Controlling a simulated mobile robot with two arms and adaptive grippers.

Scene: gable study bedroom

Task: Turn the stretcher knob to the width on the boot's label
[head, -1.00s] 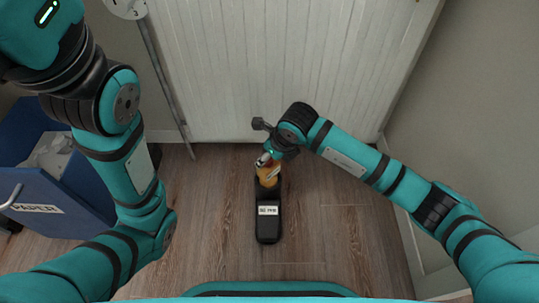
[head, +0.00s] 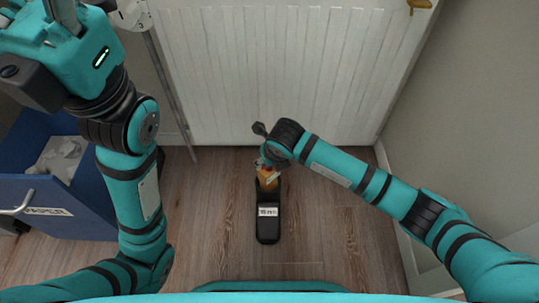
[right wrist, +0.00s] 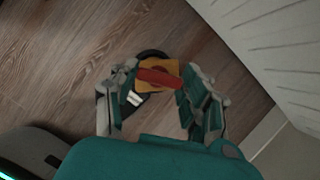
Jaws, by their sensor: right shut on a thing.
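A black boot (head: 268,229) stands on the wood floor, with a white label (head: 267,211) on it; the label's print is too small to read surely. The orange-tan stretcher (head: 267,181) shows at the boot's far end, partly hidden by my right wrist. Its red bar-shaped knob (right wrist: 158,77) lies between the fingers in the right wrist view. My right gripper (right wrist: 156,83) is shut on this knob; in the head view my wrist mostly hides the grip. My left gripper (head: 66,12) is raised at the top left, away from the boot, its fingertips cut off by the frame edge.
A white ribbed radiator (head: 280,75) stands behind the boot. A blue bin marked PAPER (head: 85,222) holds crumpled paper at the left. A grey wall (head: 470,110) is on the right. Floor around the boot is clear.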

